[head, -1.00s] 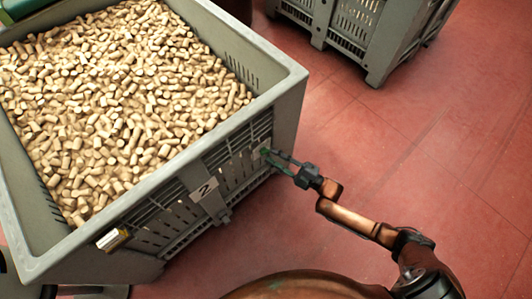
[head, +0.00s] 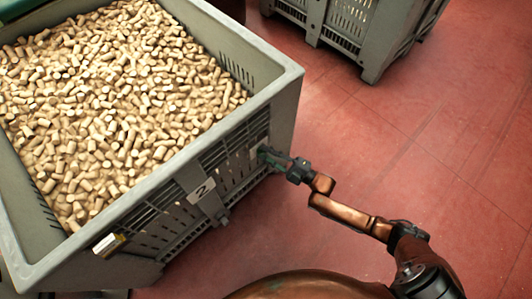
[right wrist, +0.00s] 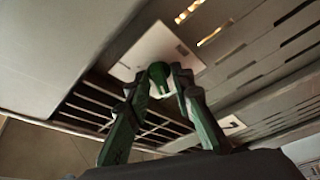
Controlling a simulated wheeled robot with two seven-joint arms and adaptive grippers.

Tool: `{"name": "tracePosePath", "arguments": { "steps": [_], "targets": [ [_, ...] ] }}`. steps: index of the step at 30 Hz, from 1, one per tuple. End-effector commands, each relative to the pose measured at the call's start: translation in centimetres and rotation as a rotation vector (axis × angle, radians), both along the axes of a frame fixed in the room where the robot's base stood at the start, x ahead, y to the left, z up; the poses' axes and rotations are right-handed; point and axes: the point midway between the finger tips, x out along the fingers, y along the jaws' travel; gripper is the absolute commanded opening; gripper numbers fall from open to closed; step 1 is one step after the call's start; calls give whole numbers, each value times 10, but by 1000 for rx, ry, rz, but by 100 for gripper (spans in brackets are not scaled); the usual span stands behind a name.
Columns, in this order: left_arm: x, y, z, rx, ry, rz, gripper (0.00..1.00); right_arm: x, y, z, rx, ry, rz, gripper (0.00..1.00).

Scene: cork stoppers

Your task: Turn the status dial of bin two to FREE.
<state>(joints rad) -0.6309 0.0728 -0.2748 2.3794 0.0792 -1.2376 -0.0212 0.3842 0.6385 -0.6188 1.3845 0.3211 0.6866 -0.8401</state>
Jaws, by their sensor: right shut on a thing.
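Bin two (head: 285,88) is a large grey slatted crate full of corks, with a "2" label (head: 202,191) on its front side. The status dial (right wrist: 158,76) shows in the right wrist view as a small green knob in front of a pale plate (right wrist: 148,50) on the bin's side. My right gripper (head: 268,155) reaches the bin's side right of the label. In the right wrist view its green-and-dark fingers (right wrist: 160,88) are shut on the dial from both sides. The dial's markings are hidden or too small to read. My left gripper is not in view.
Another grey crate (head: 372,52) stands at the top right. A small yellow-and-white item (head: 109,244) is on bin two's front near its left corner. The red floor (head: 430,140) right of the bin is clear.

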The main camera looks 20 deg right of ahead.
Motion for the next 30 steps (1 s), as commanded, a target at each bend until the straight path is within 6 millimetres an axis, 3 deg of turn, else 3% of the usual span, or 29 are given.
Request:
{"name": "tracePosePath", "arguments": {
  "steps": [14, 30],
  "targets": [
    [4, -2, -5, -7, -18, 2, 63, -1, 1, -3, 120, 46, -1, 0],
    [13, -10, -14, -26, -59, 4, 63, -2, 4, -5, 577, 212, -2, 0]
  ]
}}
